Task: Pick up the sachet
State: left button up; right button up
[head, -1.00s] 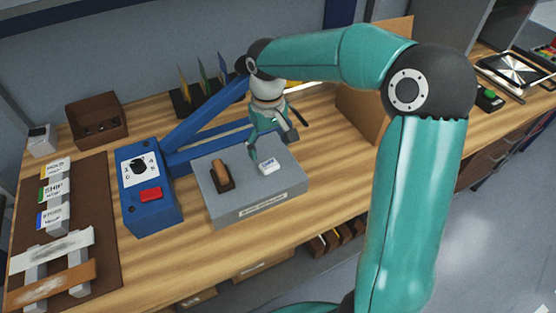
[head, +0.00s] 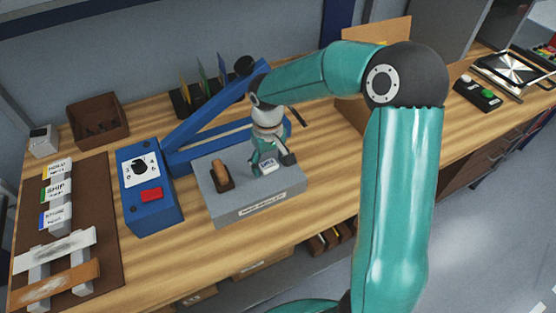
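The sachet (head: 268,165) is a small white item with dark print on the top of a grey block (head: 248,208). My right gripper (head: 270,168) points down over the block from above. Its fingers are spread, one on each side of the sachet. The sachet still appears to rest on the block, and I cannot tell whether a finger touches it. My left gripper is not in view.
A brown-topped holder (head: 220,174) stands on the same block, just left of the sachet. A blue control box (head: 150,205) with a red button is to its left. A blue frame (head: 205,120) rises behind. Bare wooden bench lies in front of the block.

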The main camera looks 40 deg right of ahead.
jog(key=c, duration=0.6)
jog(key=shift+c, duration=0.2)
jog(key=shift+r, duration=0.15)
